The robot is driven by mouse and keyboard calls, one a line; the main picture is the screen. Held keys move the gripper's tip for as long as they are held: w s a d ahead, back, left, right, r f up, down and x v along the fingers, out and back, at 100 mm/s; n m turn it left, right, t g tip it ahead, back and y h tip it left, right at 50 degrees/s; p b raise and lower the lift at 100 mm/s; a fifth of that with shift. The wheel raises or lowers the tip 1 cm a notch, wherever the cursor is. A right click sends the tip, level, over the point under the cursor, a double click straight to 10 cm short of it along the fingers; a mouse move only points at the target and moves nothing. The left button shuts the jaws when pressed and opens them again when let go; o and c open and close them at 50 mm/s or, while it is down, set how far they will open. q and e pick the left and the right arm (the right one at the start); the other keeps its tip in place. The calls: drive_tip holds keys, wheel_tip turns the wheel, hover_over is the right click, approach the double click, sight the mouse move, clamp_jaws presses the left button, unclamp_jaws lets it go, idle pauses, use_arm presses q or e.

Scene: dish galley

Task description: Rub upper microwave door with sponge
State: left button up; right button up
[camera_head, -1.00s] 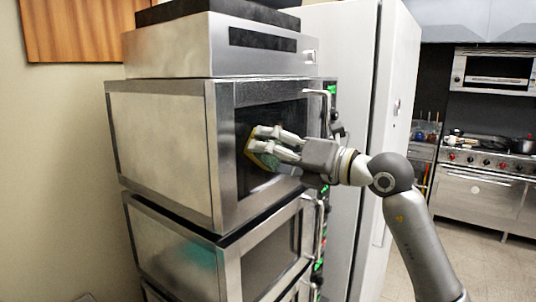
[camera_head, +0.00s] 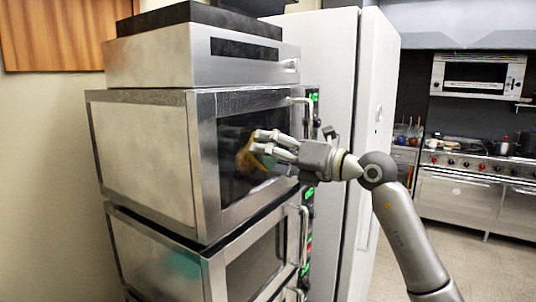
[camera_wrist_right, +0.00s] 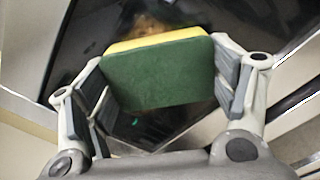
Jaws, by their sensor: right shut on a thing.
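The upper microwave (camera_head: 205,160) is a steel box stacked on another one in the head view. Its door has a dark window (camera_head: 232,185) and a handle on the right side. My right gripper (camera_head: 259,142) is in front of this window, shut on a sponge (camera_head: 246,158). In the right wrist view the sponge (camera_wrist_right: 160,78) is green on the near face with a yellow layer beyond, held between both fingers. Its yellow side faces the dark door glass (camera_wrist_right: 90,35). I cannot tell for certain whether it touches the glass. My left gripper is not in view.
A lower microwave (camera_head: 215,270) stands directly beneath. A steel unit with a black top (camera_head: 190,55) sits above. A tall white cabinet (camera_head: 340,80) stands close behind on the right. A stove (camera_head: 470,170) is farther back, with open floor before it.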

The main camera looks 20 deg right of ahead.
drive_tip(key=w+d+p, duration=0.1)
drive_tip(key=w+d, duration=0.1)
drive_tip(key=d, duration=0.1)
drive_tip(key=shift+w, duration=0.15)
